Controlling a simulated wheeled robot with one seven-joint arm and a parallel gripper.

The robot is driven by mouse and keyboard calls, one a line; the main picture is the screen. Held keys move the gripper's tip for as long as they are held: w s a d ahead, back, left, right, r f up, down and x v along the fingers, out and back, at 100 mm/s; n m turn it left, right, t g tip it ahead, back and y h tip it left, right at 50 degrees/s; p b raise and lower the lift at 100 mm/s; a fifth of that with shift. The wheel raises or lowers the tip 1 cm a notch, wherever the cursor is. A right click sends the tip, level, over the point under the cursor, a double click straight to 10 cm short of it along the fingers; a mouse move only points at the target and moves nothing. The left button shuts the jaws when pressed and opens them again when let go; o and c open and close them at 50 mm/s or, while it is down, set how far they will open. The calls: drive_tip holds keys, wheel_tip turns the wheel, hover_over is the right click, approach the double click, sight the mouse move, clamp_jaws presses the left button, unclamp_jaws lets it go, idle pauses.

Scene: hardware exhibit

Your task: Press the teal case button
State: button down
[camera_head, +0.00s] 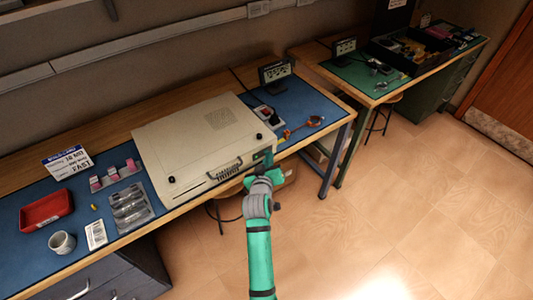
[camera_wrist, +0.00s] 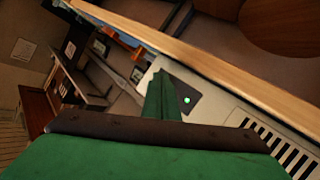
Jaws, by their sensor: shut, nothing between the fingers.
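The beige case (camera_head: 200,140) lies on the blue mat of the near workbench, its front face toward my arm. In the wrist view the pale case front (camera_wrist: 228,112) carries a dark panel (camera_wrist: 178,88) with a small glowing teal-green button (camera_wrist: 187,100). My gripper (camera_head: 264,168) is at the right end of the case front. In the wrist view my shut, empty gripper (camera_wrist: 162,82) appears just left of the button. I cannot tell whether the fingertips touch the panel. In the head view my arm and gripper cover most of that corner, and I cannot make out the button.
A carry handle (camera_head: 224,171) sticks out from the case front, left of my gripper. A small digital clock (camera_head: 275,71) and a magnifier (camera_head: 315,121) are right of the case. The floor (camera_head: 400,210) at right is clear.

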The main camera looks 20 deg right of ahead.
drive_tip(key=shift+s, duration=0.15)
drive_tip(key=shift+s+d, duration=0.3)
drive_tip(key=shift+s, duration=0.35)
drive_tip(key=shift+s, duration=0.1)
drive_tip(key=shift+s+d, duration=0.3)
drive_tip(key=shift+s, duration=0.45)
drive_tip(key=shift+s+d, duration=0.25)
drive_tip(key=shift+s, duration=0.5)
drive_tip(key=shift+s+d, duration=0.3)
drive_tip(key=shift+s, duration=0.45)
drive_tip(key=shift+f, duration=0.1)
